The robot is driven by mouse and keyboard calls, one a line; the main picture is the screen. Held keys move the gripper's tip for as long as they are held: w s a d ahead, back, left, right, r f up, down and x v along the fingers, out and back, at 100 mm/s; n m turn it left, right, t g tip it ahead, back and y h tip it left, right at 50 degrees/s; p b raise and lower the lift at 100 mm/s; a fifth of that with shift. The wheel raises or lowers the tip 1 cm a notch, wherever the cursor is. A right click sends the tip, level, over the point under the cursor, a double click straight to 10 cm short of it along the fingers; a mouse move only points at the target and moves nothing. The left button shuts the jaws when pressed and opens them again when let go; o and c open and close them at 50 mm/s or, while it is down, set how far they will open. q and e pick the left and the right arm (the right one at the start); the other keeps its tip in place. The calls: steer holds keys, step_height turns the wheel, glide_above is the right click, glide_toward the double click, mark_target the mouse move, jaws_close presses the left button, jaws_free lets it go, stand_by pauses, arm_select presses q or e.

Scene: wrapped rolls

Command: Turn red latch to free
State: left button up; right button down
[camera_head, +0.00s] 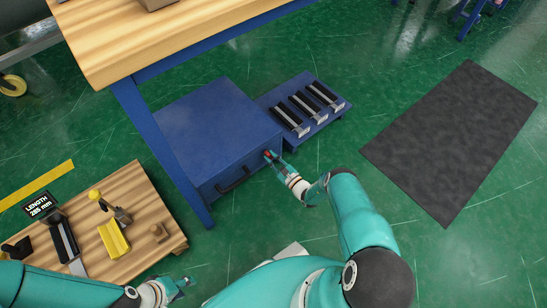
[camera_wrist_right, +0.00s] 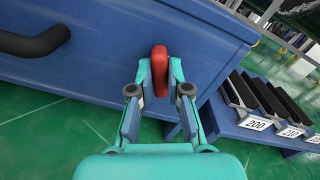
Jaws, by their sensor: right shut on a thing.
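The red latch (camera_wrist_right: 159,70) is on the front face of the blue cabinet (camera_head: 215,120), to the right of its dark handle (camera_head: 233,180). In the right wrist view the latch stands roughly upright. My right gripper (camera_wrist_right: 160,75) is shut on the latch, with a fingertip on each side of it. In the head view the latch (camera_head: 268,155) is a small red spot at the tip of my right gripper (camera_head: 272,158). My left gripper (camera_head: 184,285) is low in the head view, away from the cabinet; its fingers are too small to judge.
A low blue stand (camera_head: 312,127) with black rolls on labelled holders is right of the cabinet. A wooden bench (camera_head: 140,180) with a length display (camera_head: 41,204) is at the left. A workbench (camera_head: 175,35) overhangs the cabinet's back. A dark mat (camera_head: 450,140) lies on the floor.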

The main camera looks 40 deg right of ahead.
steer(key=n, duration=0.3)
steer(key=shift+f+n, duration=0.1)
steer(key=shift+n, duration=0.2)
steer(key=n, duration=0.9)
steer(key=shift+a+f+n, duration=0.25)
steer(key=shift+n, duration=0.05)
steer(key=shift+s, duration=0.1)
steer(key=c, duration=1.2)
jaws_free()
steer(key=shift+f, duration=0.1)
steer(key=shift+o, duration=0.4)
steer(key=s, duration=1.1)
steer(key=shift+s+d, duration=0.4)
steer(key=shift+d, duration=0.05)
